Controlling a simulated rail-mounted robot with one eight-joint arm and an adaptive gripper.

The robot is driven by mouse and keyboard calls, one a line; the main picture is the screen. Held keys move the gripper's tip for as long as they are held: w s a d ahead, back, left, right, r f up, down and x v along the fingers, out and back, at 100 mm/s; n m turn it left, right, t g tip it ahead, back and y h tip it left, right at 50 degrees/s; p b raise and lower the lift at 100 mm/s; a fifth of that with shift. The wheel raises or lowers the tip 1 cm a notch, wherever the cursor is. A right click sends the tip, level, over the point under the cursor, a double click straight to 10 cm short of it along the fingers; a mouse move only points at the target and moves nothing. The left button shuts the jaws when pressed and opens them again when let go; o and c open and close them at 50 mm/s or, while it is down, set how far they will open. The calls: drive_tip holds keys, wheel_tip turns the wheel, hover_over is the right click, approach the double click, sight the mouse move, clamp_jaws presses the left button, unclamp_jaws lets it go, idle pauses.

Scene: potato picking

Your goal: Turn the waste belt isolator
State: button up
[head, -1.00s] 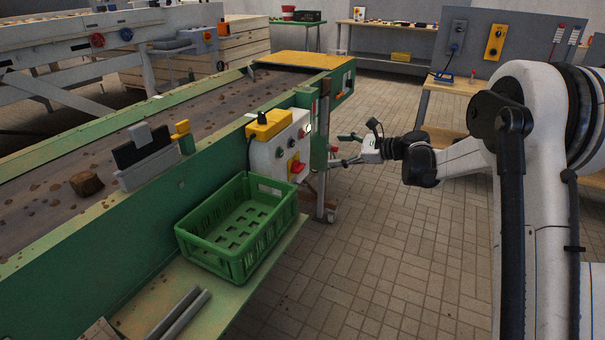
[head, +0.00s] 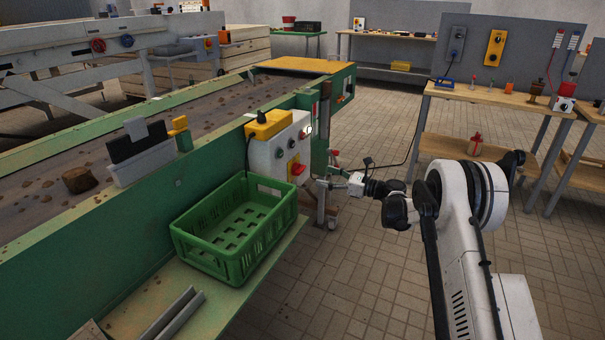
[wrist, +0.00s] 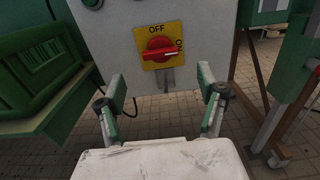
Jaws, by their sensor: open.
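The isolator is a red rotary handle on a yellow plate (wrist: 158,46), marked OFF at the top and ON at the right. Its handle lies roughly horizontal, towards ON. In the head view the isolator (head: 297,169) is low on the front of the pale control box (head: 265,154), at the side of the green belt frame. My gripper (wrist: 161,82) is open and empty. Its two fingers stand apart below the isolator in the wrist view, not touching it. In the head view my gripper (head: 322,185) is just right of the box and lower than the isolator.
A green crate (head: 205,242) stands on a ledge left of the box. The belt (head: 110,150) carries a brown lump (head: 78,180) and dirt. A green upright and metal leg (wrist: 290,85) stand close on the right in the wrist view. Workbenches line the back; open floor lies right.

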sight(303, 170)
drive_tip(key=b+x, duration=0.2)
drive_tip(key=x, duration=0.8)
drive_tip(key=shift+c, duration=0.3)
drive_tip(key=shift+s, duration=0.1)
drive_tip(key=c, duration=1.1)
